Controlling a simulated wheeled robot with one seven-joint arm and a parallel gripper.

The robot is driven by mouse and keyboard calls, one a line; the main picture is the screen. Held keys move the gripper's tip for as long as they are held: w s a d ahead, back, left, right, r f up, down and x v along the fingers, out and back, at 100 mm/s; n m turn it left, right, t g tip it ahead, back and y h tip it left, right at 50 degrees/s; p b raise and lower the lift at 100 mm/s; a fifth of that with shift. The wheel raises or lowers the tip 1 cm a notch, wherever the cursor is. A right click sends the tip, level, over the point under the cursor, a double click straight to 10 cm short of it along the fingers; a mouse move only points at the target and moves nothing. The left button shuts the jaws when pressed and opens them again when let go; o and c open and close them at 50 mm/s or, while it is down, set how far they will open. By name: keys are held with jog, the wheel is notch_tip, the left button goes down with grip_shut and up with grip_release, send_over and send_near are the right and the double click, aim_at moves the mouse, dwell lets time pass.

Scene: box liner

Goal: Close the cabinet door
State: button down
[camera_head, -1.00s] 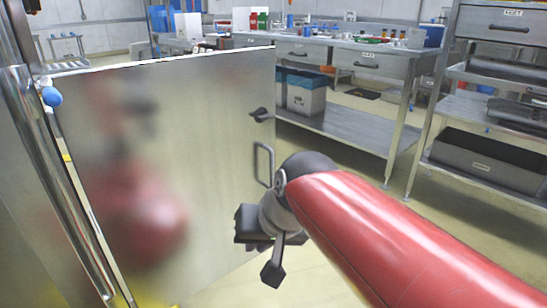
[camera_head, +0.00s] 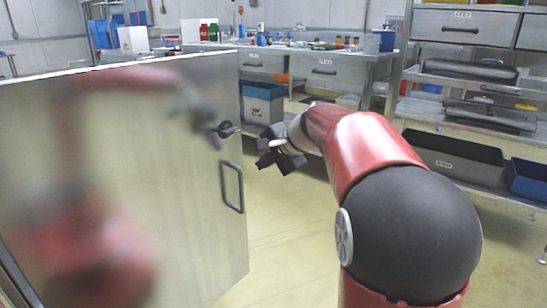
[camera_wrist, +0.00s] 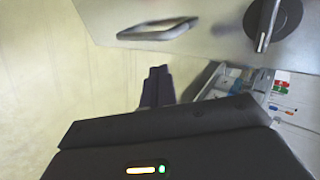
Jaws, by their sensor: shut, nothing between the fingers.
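The metal cabinet door (camera_head: 130,170) stands open at the left of the head view, its flat face blurrily reflecting my red arm. A bar handle (camera_head: 232,186) and a dark latch knob (camera_head: 225,129) sit near its free edge. My gripper (camera_head: 268,158) is just right of that edge in the picture, near latch height, and looks shut and empty. In the wrist view, the fingers (camera_wrist: 157,88) point toward the door (camera_wrist: 218,38), below the handle (camera_wrist: 158,30) and left of the knob (camera_wrist: 268,22). A visible gap separates them from the door. The cabinet interior is hidden.
A steel workbench (camera_head: 345,78) with bottles and drawers stands behind. A shelf rack (camera_head: 460,75) is at the right, with a grey bin (camera_head: 450,160) and a blue bin (camera_head: 528,180). The pale floor (camera_head: 290,245) between the door and my arm is clear.

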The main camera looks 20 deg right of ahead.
jog(key=w+a+f, duration=0.2)
jog(key=w+a, duration=0.1)
jog(key=w, duration=0.2)
jog(key=shift+w+a+f, duration=0.3)
jog(key=shift+w, duration=0.1)
